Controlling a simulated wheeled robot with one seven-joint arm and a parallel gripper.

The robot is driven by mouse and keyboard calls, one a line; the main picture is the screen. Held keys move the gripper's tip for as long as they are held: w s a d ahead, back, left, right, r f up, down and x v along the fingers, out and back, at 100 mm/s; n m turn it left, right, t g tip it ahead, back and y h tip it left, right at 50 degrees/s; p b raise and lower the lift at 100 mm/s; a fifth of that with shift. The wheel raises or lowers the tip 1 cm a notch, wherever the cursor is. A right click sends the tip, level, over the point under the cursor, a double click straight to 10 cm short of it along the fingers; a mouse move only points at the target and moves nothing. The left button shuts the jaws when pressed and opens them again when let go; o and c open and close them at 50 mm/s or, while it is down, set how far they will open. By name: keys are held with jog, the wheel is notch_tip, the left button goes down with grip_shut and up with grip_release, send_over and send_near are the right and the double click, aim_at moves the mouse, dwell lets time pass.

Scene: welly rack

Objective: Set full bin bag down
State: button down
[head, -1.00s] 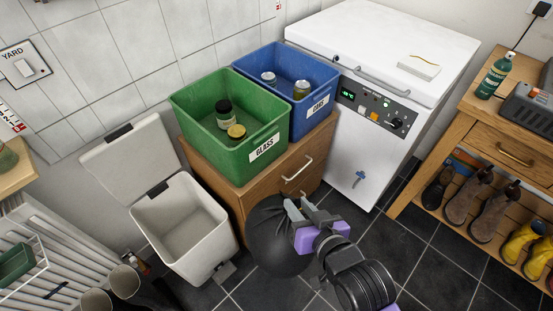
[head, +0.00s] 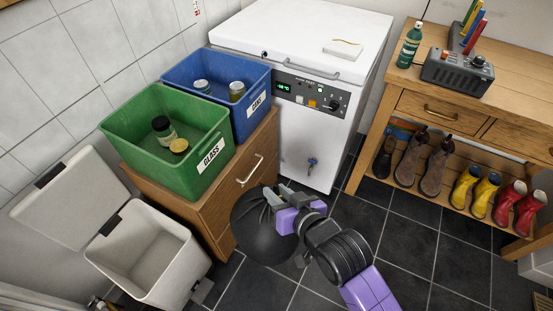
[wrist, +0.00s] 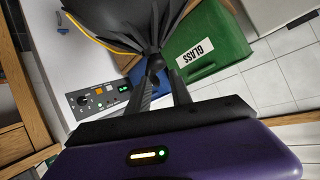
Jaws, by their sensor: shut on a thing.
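A full black bin bag (head: 262,228) hangs from my gripper (head: 283,194) in the head view, in front of the wooden cabinet. My gripper is shut on its gathered neck, which also shows between the fingers in the wrist view (wrist: 154,66). The bag's lower part is beside the cabinet front, over the dark tiles; I cannot tell whether it touches the floor (head: 330,265). The white pedal bin (head: 150,252) stands open at the lower left, with its lid up and its inside empty.
A green GLASS crate (head: 170,140) and a blue CANS crate (head: 215,90) holding jars and tins stand on the cabinet (head: 245,180). A white chest freezer (head: 310,140) is behind. A wooden bench (head: 420,110) with boots below stands at right. Tiled floor at lower right is clear.

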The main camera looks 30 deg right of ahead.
jog(key=shift+w+r, duration=0.15)
jog(key=shift+r, duration=0.15)
